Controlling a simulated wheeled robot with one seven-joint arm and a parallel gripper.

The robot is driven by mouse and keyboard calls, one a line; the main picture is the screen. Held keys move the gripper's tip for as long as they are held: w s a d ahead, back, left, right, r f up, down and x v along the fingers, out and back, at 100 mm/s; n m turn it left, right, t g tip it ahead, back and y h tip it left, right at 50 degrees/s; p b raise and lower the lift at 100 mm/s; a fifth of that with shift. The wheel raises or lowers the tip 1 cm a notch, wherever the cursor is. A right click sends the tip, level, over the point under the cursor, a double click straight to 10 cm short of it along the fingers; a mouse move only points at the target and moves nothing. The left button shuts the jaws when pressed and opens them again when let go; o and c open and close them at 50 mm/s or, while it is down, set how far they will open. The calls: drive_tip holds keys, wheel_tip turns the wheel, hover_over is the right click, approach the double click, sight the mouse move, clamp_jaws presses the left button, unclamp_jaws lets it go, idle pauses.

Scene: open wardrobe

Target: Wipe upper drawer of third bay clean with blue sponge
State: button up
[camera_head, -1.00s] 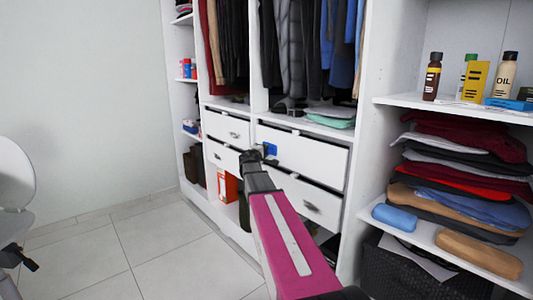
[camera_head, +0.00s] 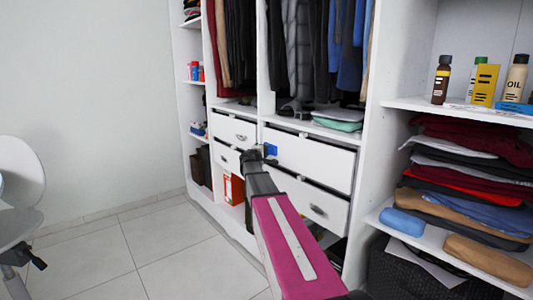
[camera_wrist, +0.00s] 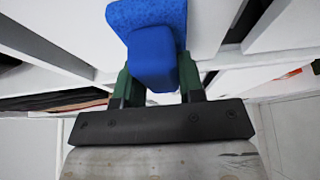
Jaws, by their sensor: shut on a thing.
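The blue sponge (camera_wrist: 150,50) is held between the green fingers of my gripper (camera_wrist: 153,88) in the wrist view. In the head view the sponge (camera_head: 271,149) shows as a small blue patch at the left part of the white upper drawer front (camera_head: 315,161) of the third bay. My gripper (camera_head: 264,152) is at that drawer front, with the sponge against it or very close to it. Whether they touch I cannot tell. My arm hides part of the lower drawer. I see no clear dirt mark on the drawer front.
A lower drawer (camera_head: 312,206) with a dark handle sits beneath. Shelves at right hold folded clothes (camera_head: 470,180), bottles (camera_head: 441,80), a blue rolled item (camera_head: 402,222) and a tan one (camera_head: 488,260). A white chair (camera_head: 18,180) stands at left. The tiled floor between is clear.

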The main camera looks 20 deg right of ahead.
drive_tip(key=shift+w+a, duration=0.3)
drive_tip(key=shift+w, duration=0.6)
drive_tip(key=s+a, duration=0.2)
drive_tip(key=a, duration=0.4)
drive_tip(key=shift+s+a, duration=0.25)
drive_tip(key=shift+a, duration=0.05)
